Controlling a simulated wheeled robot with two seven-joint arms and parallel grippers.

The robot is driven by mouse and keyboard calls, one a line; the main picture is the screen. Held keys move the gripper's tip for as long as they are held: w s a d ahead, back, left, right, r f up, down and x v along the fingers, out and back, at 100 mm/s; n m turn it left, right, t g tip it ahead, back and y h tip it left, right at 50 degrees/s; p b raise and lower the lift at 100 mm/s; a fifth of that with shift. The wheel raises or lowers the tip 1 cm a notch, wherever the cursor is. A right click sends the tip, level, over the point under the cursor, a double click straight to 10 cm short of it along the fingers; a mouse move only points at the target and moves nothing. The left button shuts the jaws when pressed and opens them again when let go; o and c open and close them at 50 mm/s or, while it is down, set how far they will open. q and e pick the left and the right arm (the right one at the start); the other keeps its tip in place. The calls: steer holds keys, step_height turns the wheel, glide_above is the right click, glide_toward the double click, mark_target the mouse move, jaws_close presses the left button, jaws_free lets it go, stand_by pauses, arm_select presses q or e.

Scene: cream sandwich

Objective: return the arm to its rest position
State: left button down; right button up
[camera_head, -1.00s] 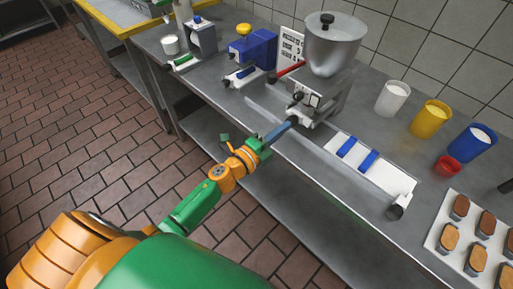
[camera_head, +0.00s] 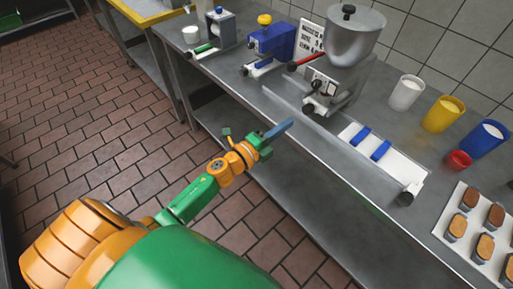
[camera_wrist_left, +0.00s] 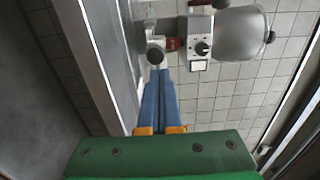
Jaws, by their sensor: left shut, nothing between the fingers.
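My left arm comes in from the lower left in the head view. Its left gripper (camera_head: 290,123) has blue fingers, shut with nothing between them, in front of the steel counter's front edge. In the left wrist view the blue fingers (camera_wrist_left: 160,72) lie side by side, pointing toward the silver hopper machine (camera_wrist_left: 238,35). My right gripper is not in view.
On the steel counter (camera_head: 300,150) stand the hopper machine (camera_head: 352,40), a blue device (camera_head: 273,42), white (camera_head: 405,92), yellow (camera_head: 441,115) and blue (camera_head: 482,138) containers, a red cup (camera_head: 458,160), and a white tray (camera_head: 440,227) with brown pieces. The tiled floor (camera_head: 90,110) is open.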

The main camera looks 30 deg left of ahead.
arm_select(q)
steer(key=b+v, duration=0.1)
steer(key=v, duration=0.7)
steer(key=s+a+f+n+g+y, duration=0.2)
steer(key=f+n, duration=0.2)
steer(key=f, duration=0.4)
steer(key=s+a+f+n+g+y, duration=0.2)
steer(key=f+n, duration=0.2)
steer(key=f, duration=0.4)
steer(key=s+a+f+n+g+y, duration=0.1)
steer(key=s+f+n+g+y, duration=0.2)
steer(key=f, duration=0.6)
steer(key=s+d+f+n+g, duration=0.2)
steer(key=s+f+n+g, duration=0.2)
steer(key=s+f, duration=0.3)
steer(key=s+d+f+n+g, duration=0.1)
steer(key=s+f+n+g, duration=0.3)
steer(key=s, duration=1.3)
step_height(320, 180, down, 4)
steer(key=shift+s+d+r+n+g+h, duration=0.1)
steer(key=shift+s+d+n+g+h, duration=0.25)
steer(key=shift+g, duration=0.25)
